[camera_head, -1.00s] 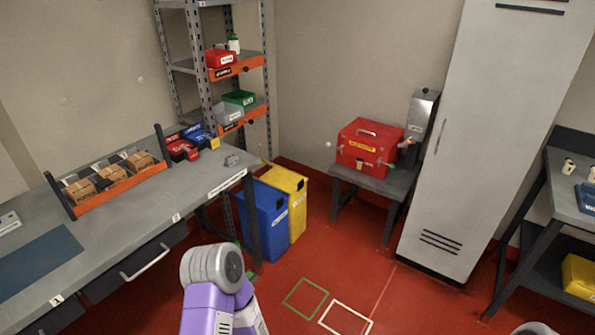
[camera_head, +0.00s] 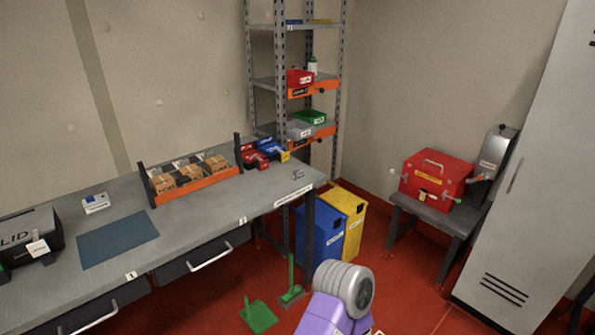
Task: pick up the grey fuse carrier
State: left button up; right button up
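A small grey object (camera_head: 298,174), which looks like the grey fuse carrier, lies near the right end of the workbench top (camera_head: 225,205). It is small in the picture, so its details are unclear. It sits to the right of the red and blue bins, close to a white label on the front edge. A purple and grey link of my arm shows at the bottom, below and right of the bench end. Neither gripper is in view.
Red (camera_head: 255,158) and blue (camera_head: 275,150) bins and an orange rack (camera_head: 200,187) of boxes stand on the bench. Blue (camera_head: 326,232) and yellow (camera_head: 350,210) waste bins stand beside its end. A green dustpan (camera_head: 260,316) lies on the floor. A red case (camera_head: 436,180) rests on a low table.

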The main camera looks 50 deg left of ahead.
aim_at(299, 174)
jog(key=u, duration=0.45)
jog(key=i, duration=1.9)
jog(key=u, duration=1.65)
jog(key=i, duration=0.95)
jog(key=u, duration=1.15)
